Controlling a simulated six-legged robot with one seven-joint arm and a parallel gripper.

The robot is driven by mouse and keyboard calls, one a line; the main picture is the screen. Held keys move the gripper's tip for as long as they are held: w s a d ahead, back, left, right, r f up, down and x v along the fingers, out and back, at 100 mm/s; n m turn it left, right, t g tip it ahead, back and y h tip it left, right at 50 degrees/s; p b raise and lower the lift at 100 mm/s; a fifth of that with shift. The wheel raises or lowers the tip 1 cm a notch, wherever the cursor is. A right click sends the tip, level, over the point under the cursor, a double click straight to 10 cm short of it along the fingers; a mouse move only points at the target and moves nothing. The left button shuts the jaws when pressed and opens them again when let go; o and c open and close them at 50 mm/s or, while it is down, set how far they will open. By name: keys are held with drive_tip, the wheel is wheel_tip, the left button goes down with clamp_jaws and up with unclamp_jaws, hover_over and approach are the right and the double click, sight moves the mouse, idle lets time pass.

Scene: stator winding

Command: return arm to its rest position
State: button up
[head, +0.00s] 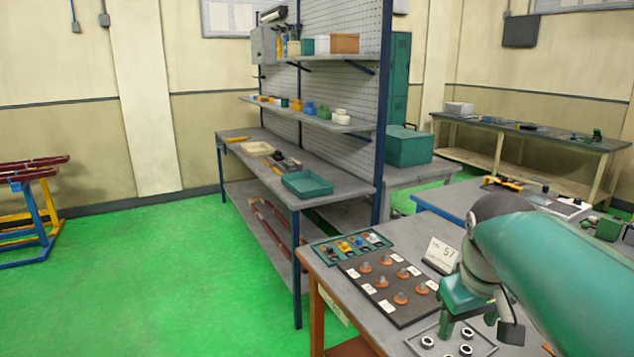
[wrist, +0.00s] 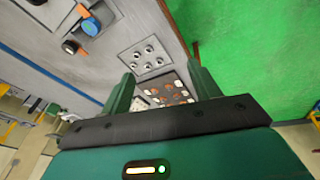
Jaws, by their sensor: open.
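My gripper (wrist: 160,88) is open in the wrist view, its two green fingers apart with nothing between them. In the head view my gripper (head: 470,305) hangs above the right part of the near workbench (head: 330,250), with my green arm reaching in from the right. A dark board (head: 385,312) with several copper-coloured wound parts and white labels lies left of the gripper.
A green tray (head: 335,248) of small coloured parts and a card marked 57 (head: 440,254) stand on the near bench. A shelved workbench (head: 345,185) with a teal bin (head: 306,184) stands behind.

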drive_tip(key=s+a+f+m+t+y, duration=0.1)
drive_tip(key=s+a+f+t, duration=0.1)
drive_tip(key=s+a+f, duration=0.5)
drive_tip(key=s+a, duration=0.1)
drive_tip(key=s, duration=0.2)
drive_tip(key=shift+s+m+t, duration=0.15)
drive_tip(key=shift+m+t, duration=0.15)
drive_tip(key=shift+m, duration=0.1)
drive_tip(key=shift+a+r, duration=0.1)
idle(0.3)
